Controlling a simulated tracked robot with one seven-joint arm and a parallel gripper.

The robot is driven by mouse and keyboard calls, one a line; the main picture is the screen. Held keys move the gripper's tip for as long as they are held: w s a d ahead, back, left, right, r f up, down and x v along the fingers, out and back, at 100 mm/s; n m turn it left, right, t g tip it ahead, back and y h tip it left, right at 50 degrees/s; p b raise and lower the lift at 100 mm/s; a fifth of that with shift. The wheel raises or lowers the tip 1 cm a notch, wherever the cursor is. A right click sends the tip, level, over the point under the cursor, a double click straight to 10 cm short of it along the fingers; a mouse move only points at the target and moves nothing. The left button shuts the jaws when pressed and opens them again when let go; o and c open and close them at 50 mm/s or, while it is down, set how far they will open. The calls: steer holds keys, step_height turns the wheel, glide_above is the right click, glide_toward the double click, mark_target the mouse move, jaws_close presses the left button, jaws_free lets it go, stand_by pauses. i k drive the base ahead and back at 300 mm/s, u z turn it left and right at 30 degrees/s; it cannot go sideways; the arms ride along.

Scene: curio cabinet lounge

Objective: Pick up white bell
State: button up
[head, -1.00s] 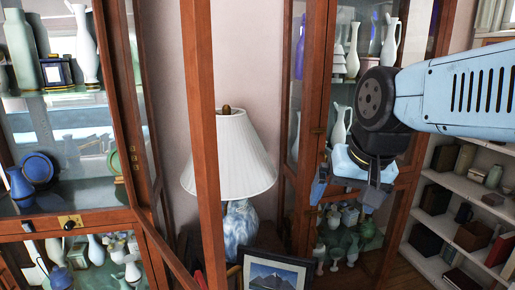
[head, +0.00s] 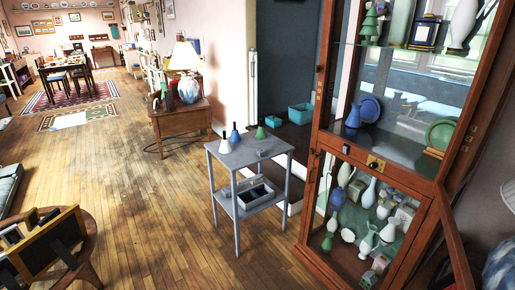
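A small white bell (head: 225,147) with a dark handle stands upright at the left end of the top of a grey two-tier side table (head: 248,158). A blue bell (head: 234,136) stands just beside it, to the right and slightly behind. A green bell (head: 261,133) stands farther right on the same top. My gripper is not in view, so I cannot see its fingers.
A wooden glass cabinet (head: 325,130) with vases and plates fills the right side. A round wooden table (head: 85,240) holds dark frames at lower left. A lamp (head: 185,62) stands on a wooden cabinet behind. Wooden floor (head: 165,225) is open left of the grey table.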

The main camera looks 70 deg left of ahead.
mark_target(224, 147)
steer(key=u, duration=0.5)
steer(key=k, duration=0.9)
steer(key=u, duration=1.7)
steer(key=i, duration=1.25)
steer(key=u, duration=0.2)
steer(key=k, duration=0.9)
steer(key=u, duration=0.15)
steer(key=i, duration=0.9)
steer(key=z, duration=0.05)
